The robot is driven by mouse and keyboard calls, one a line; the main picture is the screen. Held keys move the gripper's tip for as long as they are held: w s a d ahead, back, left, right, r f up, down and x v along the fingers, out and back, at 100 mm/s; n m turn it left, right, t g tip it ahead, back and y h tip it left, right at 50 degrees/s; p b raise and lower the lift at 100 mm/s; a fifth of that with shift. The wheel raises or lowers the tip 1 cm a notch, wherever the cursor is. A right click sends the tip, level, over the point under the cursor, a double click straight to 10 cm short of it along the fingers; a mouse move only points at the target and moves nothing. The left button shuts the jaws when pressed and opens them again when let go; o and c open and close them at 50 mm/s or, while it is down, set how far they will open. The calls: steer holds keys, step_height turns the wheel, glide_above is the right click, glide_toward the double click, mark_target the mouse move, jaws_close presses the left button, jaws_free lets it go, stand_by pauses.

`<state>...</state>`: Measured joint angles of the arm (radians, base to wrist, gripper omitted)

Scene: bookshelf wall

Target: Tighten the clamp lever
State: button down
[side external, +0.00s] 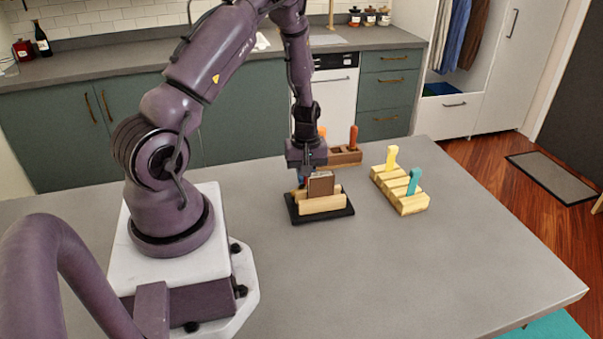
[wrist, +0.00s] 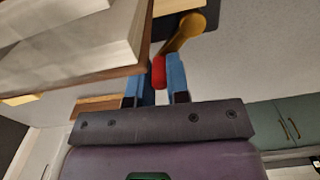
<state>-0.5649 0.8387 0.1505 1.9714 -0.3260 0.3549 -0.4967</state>
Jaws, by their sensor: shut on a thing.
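The clamp (side external: 324,212) has a black base and pale wooden jaws and stands on the grey table. A brown book or block (side external: 321,184) stands upright between the jaws; in the wrist view its pale page edges (wrist: 70,50) fill the upper left. The clamp lever (wrist: 186,32) is a yellow-orange arm with a red knob (wrist: 158,72) at its end. My gripper (side external: 301,182) is low behind the clamp. In the wrist view its blue fingers (wrist: 157,82) are shut on the red knob. The lever is hidden in the side view.
A brown wooden holder (side external: 345,156) with orange pegs stands behind the clamp. A pale yellow wooden block rack (side external: 400,193) with a yellow and a teal upright piece is to the right. The front and right of the table (side external: 450,265) are clear.

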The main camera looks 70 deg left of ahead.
steer(key=shift+w+d+m, duration=0.2)
steer(key=shift+d+m, duration=0.1)
steer(key=shift+m, duration=0.55)
steer(key=shift+w+d+m, duration=0.15)
steer(key=shift+d+m, duration=0.1)
steer(key=shift+m, duration=0.6)
steer(key=c, duration=1.1)
jaws_free()
steer(key=shift+r, duration=0.1)
step_height(320, 180, up, 13)
